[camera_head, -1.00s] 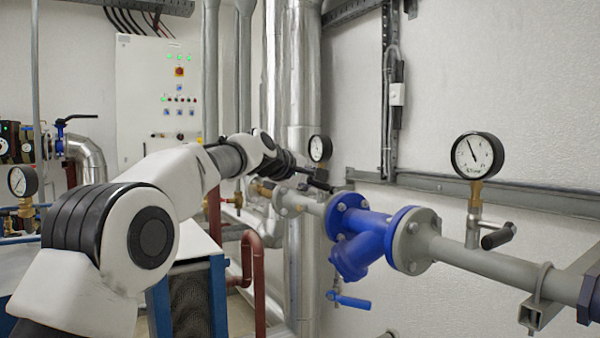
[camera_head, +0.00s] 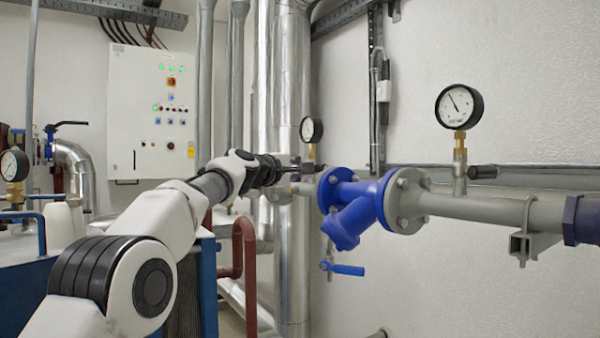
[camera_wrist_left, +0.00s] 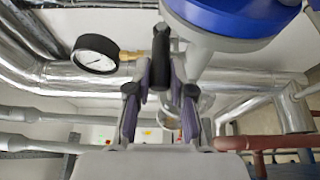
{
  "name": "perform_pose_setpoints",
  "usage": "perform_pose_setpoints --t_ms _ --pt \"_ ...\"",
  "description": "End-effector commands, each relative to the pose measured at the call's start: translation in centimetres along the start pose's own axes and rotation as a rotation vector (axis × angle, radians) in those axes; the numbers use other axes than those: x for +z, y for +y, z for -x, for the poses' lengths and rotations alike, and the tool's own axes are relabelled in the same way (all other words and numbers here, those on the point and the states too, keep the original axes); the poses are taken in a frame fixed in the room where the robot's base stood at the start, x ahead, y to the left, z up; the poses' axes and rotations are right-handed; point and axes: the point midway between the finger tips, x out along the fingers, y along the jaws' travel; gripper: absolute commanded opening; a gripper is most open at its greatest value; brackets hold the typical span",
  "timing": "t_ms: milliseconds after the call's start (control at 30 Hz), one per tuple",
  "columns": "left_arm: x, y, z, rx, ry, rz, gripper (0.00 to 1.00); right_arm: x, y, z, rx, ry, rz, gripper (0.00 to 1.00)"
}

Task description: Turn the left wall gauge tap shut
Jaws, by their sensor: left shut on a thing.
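The left wall gauge (camera_head: 311,130) is a round white dial with a black rim on a brass stem, above the grey pipe. It also shows in the left wrist view (camera_wrist_left: 95,53). The tap's black handle (camera_wrist_left: 161,45) stands between the two fingers of my left gripper (camera_wrist_left: 161,80), which is shut on it. In the head view my left gripper (camera_head: 297,169) is at the tap below the gauge, small and dark. The tap body is largely hidden there, so its exact angle is hard to tell. My right gripper is in neither view.
A blue flanged strainer (camera_head: 352,205) lies close right of the gripper. A second gauge (camera_head: 459,106) with its own black-handled tap (camera_head: 482,172) is farther right. Silver vertical pipes (camera_head: 291,90) stand behind. A red pipe (camera_head: 243,250) and a blue-handled valve (camera_head: 345,269) are below.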

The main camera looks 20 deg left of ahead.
Motion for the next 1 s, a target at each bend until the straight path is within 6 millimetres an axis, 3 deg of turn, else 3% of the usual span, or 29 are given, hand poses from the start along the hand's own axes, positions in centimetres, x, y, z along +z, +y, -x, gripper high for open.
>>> perform_pose_setpoints --t_ms 133,167,200,233,667,867,1000 --pt "-0.2 0.3 0.1 0.006 0.005 0.003 0.00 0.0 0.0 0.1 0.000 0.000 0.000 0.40" --pt "-0.2 0.3 0.1 0.006 0.005 0.003 0.25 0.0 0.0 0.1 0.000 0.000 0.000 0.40" --pt "-0.2 0.3 0.1 0.006 0.005 0.002 0.39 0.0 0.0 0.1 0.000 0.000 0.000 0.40" --pt "-0.2 0.3 0.1 0.006 0.004 0.002 0.47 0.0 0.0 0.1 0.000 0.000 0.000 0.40" --pt "-0.1 0.3 0.7 0.003 -0.001 0.001 0.47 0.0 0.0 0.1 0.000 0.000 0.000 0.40" --pt "-0.1 0.2 3.3 0.000 0.001 0.005 0.47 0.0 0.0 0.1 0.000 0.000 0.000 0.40" --pt "-0.1 0.2 6.5 0.002 0.002 0.007 0.47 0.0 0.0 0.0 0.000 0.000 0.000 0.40"
